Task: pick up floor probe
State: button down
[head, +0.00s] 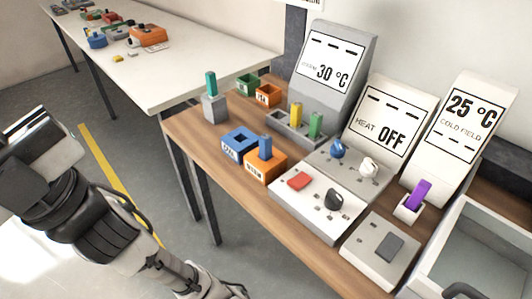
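No object is legibly labelled as the floor probe, and I see no loose probe on the visible floor. Several upright coloured pegs could be probes: a teal peg (211,84) in a grey block, a blue peg (265,147) in an orange box, a yellow peg (295,115) and a green peg (316,124) in a grey rack, and a purple peg (418,194) in a white holder. My gripper (42,135) is at the left, over the floor and well away from the wooden bench. Its fingers cannot be made out clearly.
The wooden bench (228,185) carries displays reading 30 °C (329,70), OFF (390,120) and 25 °C (467,115). A blue box (238,144) and a grey basin (490,240) also stand there. A white table (190,60) is behind. Grey floor (125,140) lies between.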

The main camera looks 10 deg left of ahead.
aim_at(265, 141)
jog(key=i+l+u, duration=0.15)
jog(key=u, duration=0.25)
jog(key=i+l+u, duration=0.15)
jog(key=u, duration=0.2)
jog(key=i+l+u, duration=0.1)
jog(key=l+u, duration=0.3)
jog(key=j, duration=0.15)
